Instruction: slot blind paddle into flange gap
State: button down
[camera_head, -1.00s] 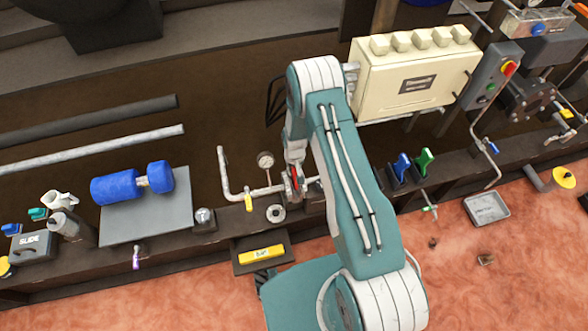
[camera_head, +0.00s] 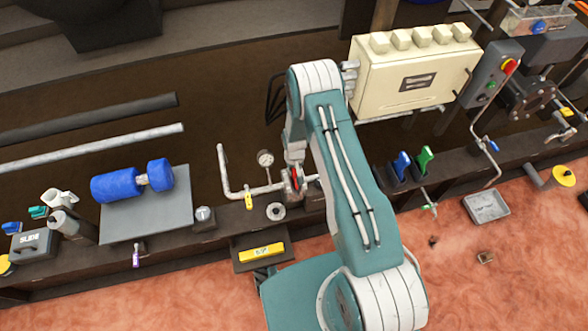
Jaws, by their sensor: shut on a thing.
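My gripper (camera_head: 294,165) points down just above the flange pair (camera_head: 290,188) on the pipe run, left of my forearm. It is shut on a small red piece, the blind paddle (camera_head: 295,181), which shows only as a sliver between the gripper and the flanges. The paddle's lower part is hidden, so I cannot tell how deep it sits in the gap. The pipe (camera_head: 235,190) runs into the flanges from the left.
A pressure gauge (camera_head: 265,159) stands on the pipe close to the left of the gripper. A yellow tag or valve handle (camera_head: 249,201) and a loose ring (camera_head: 275,211) are near. A cream box (camera_head: 415,78) stands behind right. Blue (camera_head: 402,164) and green (camera_head: 424,159) handles are right of my arm.

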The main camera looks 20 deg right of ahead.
jog(key=shift+f, duration=1.45)
dwell(0.5)
jog(key=shift+c, duration=2.4)
grip_release()
jog(key=o, duration=0.5)
jog(key=shift+r, duration=0.1)
jog(key=shift+r, duration=3.95)
